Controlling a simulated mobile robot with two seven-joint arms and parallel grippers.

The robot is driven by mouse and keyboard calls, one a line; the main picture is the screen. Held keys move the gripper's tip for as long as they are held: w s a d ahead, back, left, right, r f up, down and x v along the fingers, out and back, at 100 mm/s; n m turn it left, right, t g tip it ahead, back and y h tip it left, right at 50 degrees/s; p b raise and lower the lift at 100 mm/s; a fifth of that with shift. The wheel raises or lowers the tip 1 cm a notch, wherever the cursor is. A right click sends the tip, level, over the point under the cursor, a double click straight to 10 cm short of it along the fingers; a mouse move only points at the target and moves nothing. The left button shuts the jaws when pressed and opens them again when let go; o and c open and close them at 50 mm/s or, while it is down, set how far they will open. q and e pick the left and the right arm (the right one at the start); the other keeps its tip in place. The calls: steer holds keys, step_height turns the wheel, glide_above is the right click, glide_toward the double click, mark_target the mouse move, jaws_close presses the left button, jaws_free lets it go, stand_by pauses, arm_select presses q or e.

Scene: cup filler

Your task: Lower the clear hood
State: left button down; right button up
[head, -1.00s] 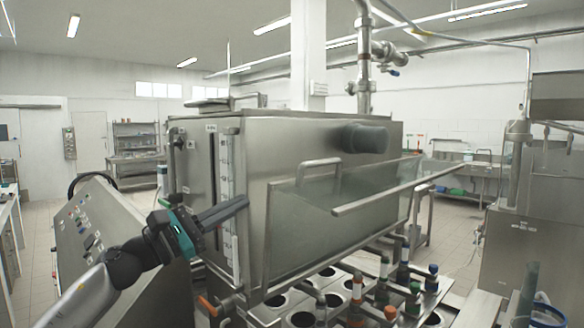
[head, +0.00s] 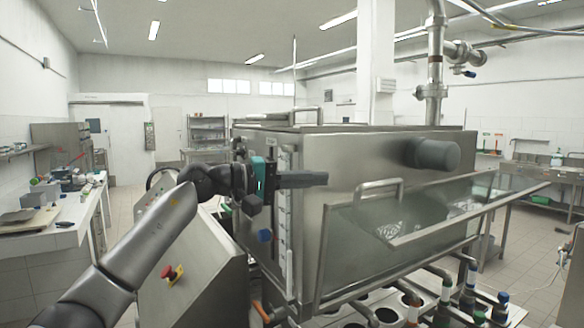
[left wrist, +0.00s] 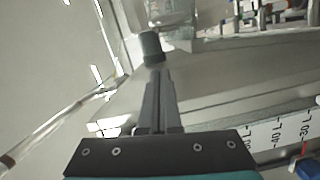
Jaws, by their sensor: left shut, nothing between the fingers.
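The clear hood (head: 455,208) is a transparent panel on the front of the steel tank. It slants outward, with a rail along its outer edge. My left gripper (head: 322,179) comes in from the left, in front of the tank's near corner. Its long dark fingers are shut and empty, pointing right towards the handle, with a gap in the picture between them. In the left wrist view the shut fingers (left wrist: 156,80) point up the picture. My right gripper is not in view.
The steel tank (head: 345,150) has a dark grey cylinder (head: 437,154) on its front face. A sloped control panel with a red button (head: 173,272) stands below my left arm. Bottles with coloured caps (head: 468,290) stand below the hood. A cluttered bench (head: 70,215) is at left.

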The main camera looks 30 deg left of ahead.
mark_target(338, 206)
arm_select(q)
steer(key=d, duration=0.1)
steer(key=w+d+p, duration=0.1)
steer(key=d, duration=0.1)
steer(key=shift+d+f, duration=0.15)
steer(key=shift+f, duration=0.05)
steer(key=shift+s+d+p, duration=0.45)
steer(key=shift+d+p, duration=0.05)
steer(key=shift+p, duration=0.05)
steer(key=shift+s+d+f, duration=0.1)
steer(key=shift+d+f, duration=0.1)
steer(key=shift+d, duration=0.2)
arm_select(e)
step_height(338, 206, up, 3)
